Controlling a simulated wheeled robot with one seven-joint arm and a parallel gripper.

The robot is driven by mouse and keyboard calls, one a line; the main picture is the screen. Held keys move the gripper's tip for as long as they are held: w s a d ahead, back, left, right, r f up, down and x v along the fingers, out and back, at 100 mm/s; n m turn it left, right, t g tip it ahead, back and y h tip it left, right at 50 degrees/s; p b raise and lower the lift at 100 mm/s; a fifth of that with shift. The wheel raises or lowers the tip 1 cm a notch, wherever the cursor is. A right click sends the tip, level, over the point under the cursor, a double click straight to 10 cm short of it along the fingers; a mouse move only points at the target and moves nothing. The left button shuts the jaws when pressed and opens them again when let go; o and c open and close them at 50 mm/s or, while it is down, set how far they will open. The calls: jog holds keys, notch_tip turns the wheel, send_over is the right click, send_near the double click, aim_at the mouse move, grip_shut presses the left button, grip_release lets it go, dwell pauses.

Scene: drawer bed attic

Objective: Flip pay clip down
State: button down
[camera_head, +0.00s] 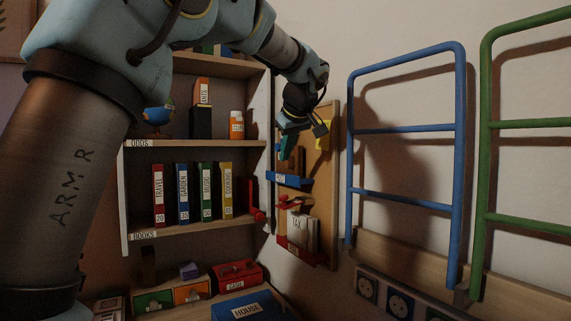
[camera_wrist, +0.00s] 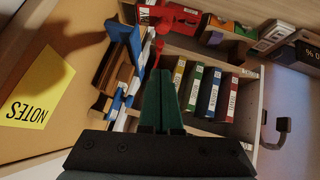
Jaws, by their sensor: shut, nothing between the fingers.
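A wooden board (camera_head: 328,190) hangs on the wall beside the shelf. It carries a blue holder (camera_head: 290,181) with a small white label too small to read. In the wrist view, blue parts (camera_wrist: 123,35) show beside brown pieces, just left of my fingers. Below the blue holder, a red clip (camera_head: 288,202) sits above papers marked TAX (camera_head: 297,224) in a red holder; red parts (camera_wrist: 176,18) also show in the wrist view. My gripper (camera_head: 287,150) is shut and empty, its green fingers (camera_wrist: 161,85) just above the blue holder. I cannot tell whether they touch it.
A yellow NOTES sheet (camera_wrist: 30,111) is on the board. The shelf (camera_head: 135,195) with several labelled books stands left of it. Blue (camera_head: 405,129) and green rails stand on the right wall. A red CASH box (camera_head: 236,275) lies below.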

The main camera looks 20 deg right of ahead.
jog(key=p, duration=0.3)
send_over(282, 208)
notch_tip(282, 208, down, 6)
notch_tip(282, 208, down, 2)
jog(key=shift+f, duration=0.25)
jog(key=shift+d+f+p, duration=0.2)
jog(key=shift+f+p, duration=0.15)
jog(key=shift+f, duration=0.45)
jog(key=shift+f+b, duration=0.15)
jog(key=shift+b, duration=0.3)
jog(key=shift+a+f+b, duration=0.1)
jog(key=shift+a+b, duration=0.05)
jog(key=shift+b, duration=0.5)
